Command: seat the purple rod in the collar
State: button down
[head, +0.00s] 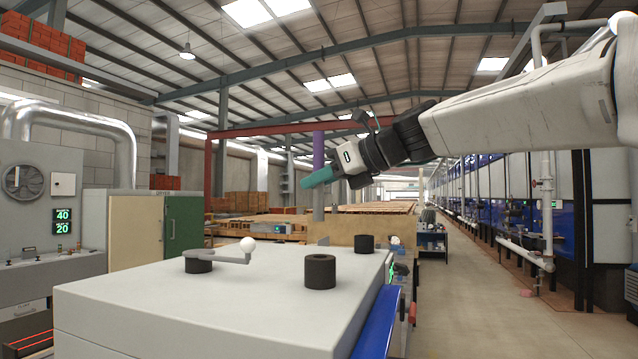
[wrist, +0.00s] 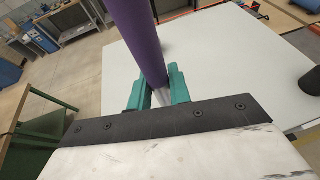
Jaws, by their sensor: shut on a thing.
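The purple rod (head: 319,150) stands upright in my gripper (head: 318,178), with a pale grey lower part below the fingers. In the wrist view the rod (wrist: 138,38) runs up from between the teal fingers (wrist: 158,92), which are shut on it. The rod's lower end is above the worktop and apart from the collars. A black collar (head: 320,271) with a round hole in its top stands near the middle of the worktop. Another black collar (head: 364,243) stands farther back. Which one the task means I cannot tell.
The pale worktop (head: 200,310) carries a third black piece (head: 198,266) at left, with a grey lever (head: 222,257) and white ball (head: 247,244) on it. A blue edge strip (head: 378,325) runs along the right side. The front of the worktop is clear.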

aim_at(321, 210)
jog(key=shift+w+d, duration=0.1)
jog(key=shift+w, duration=0.3)
jog(key=shift+d, duration=0.1)
jog(key=shift+f, duration=2.85)
jog(key=shift+f, duration=3.2)
jog(key=c, duration=1.2)
grip_release()
jog(key=shift+s, duration=0.1)
jog(key=v, duration=0.7)
jog(key=shift+s+d, duration=0.2)
jog(key=shift+d, duration=0.05)
